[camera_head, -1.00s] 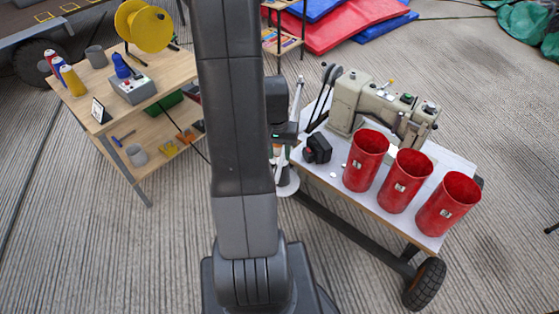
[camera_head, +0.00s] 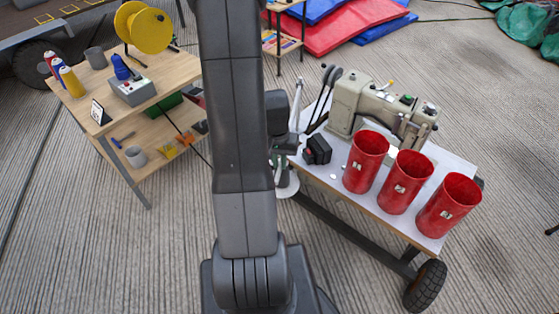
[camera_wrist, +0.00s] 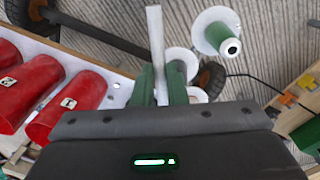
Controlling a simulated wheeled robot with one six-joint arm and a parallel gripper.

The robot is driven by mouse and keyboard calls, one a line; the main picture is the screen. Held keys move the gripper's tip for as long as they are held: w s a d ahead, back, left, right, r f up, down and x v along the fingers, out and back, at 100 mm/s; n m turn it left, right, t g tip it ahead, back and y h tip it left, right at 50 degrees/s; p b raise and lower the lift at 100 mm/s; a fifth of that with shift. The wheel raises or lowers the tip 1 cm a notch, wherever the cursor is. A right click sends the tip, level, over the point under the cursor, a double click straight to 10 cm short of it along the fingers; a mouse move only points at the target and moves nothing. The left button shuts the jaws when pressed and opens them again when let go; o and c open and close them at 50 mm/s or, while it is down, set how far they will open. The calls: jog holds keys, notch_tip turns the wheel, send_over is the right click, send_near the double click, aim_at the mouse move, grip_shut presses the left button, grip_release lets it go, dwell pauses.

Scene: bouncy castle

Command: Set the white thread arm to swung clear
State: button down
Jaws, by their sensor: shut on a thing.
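My gripper (camera_wrist: 160,82) has its green fingers closed around a pale grey-white bar (camera_wrist: 156,40), which I take to be the white thread arm. The bar sticks out past the fingertips toward the top of the wrist view. In the head view a pale upright rod (camera_head: 298,98) shows beside my wrist at the table's left end; most of the gripper is hidden behind my arm. A green spool on a white disc (camera_wrist: 218,32) is right of the bar, with another white disc (camera_wrist: 182,60) just beyond the fingers.
The sewing machine (camera_head: 375,105) stands on the wheeled table (camera_head: 325,172), with red bins (camera_head: 406,182) along its near edge and a black box (camera_head: 317,149) near the gripper. A wooden workbench (camera_head: 150,100) stands to the left. Floor lies open between them.

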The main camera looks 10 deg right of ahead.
jog(key=s+d+n+p, duration=0.25)
jog(key=d+n, duration=0.25)
jog(key=d, duration=1.5)
jog(key=w+d+n, duration=0.3)
jog(key=d, duration=0.7)
jog(key=w+d+n, duration=0.3)
jog(key=d, duration=0.7)
jog(key=shift+t, duration=0.3)
jog(key=shift+w, duration=0.1)
jog(key=c, duration=1.5)
grip_release()
jog(key=shift+o, duration=0.2)
